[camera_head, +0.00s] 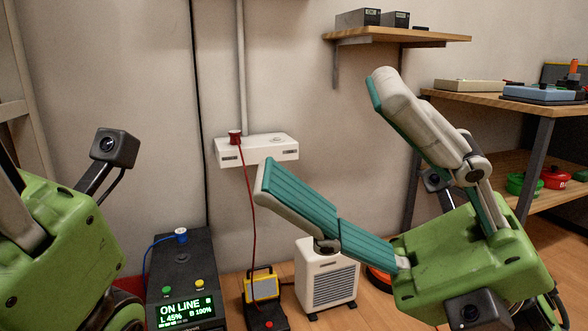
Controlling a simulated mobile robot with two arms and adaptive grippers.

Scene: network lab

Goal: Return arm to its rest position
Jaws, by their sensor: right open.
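My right gripper (318,128) is at the right of the head view. Its green body is at lower right, and its two teal-padded fingers are spread wide and empty. The lower finger crosses in front of the wall near the white wall box, and the upper one points up toward the shelf. My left gripper (62,245) shows only partly at the left edge as a green body with a small camera on a bracket. Its fingertips are out of view.
A white wall box (257,151) carries a red plug (235,137) with a red cable. Below stand a black power unit (183,262) reading "ON LINE", a yellow device (263,286) and a white vented box (326,272). A wooden shelf (440,37) and workbench (478,98) are at right.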

